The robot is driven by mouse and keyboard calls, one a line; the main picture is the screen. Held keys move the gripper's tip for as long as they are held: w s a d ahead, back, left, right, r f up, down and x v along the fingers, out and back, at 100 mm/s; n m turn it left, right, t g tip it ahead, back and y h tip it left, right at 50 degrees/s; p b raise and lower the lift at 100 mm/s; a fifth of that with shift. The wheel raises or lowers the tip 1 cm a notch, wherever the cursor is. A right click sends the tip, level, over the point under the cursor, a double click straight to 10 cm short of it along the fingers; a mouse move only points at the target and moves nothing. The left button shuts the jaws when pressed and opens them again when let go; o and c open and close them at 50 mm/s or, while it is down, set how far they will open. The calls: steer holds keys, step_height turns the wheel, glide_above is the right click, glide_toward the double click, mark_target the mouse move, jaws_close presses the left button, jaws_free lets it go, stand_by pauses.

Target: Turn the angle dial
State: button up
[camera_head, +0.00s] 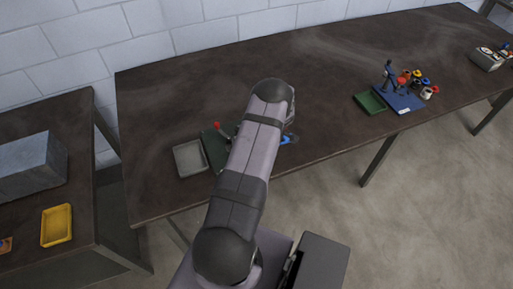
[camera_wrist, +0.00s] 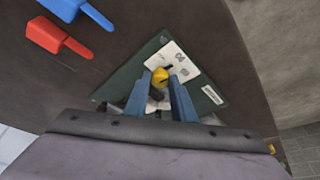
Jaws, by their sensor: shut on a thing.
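A dark green plate (camera_wrist: 128,78) carries a white card with dark markings (camera_wrist: 181,62). A small yellow knob (camera_wrist: 160,77) sits at the card's lower left and appears to be the angle dial's knob. My gripper (camera_wrist: 161,84) has its two blue-grey fingers closed around the knob, one on each side. The lower part of the dial is partly hidden by the fingers. In the head view my arm covers the gripper and the dial; only part of the green plate (camera_head: 213,146) shows left of the arm.
Red (camera_wrist: 58,38) and blue (camera_wrist: 76,10) handled things lie beside the plate in the wrist view. A grey tray (camera_head: 190,158) is left of the plate. A green tray (camera_head: 370,103) and blue board (camera_head: 404,100) stand right.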

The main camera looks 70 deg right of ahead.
steer(key=shift+d+n+b, duration=0.15)
steer(key=shift+n+b, duration=0.2)
steer(key=shift+n, duration=0.25)
steer(key=shift+r, duration=0.1)
steer(key=o, duration=1)
steer(key=shift+b+v, duration=1.6)
steer(key=shift+v, duration=2)
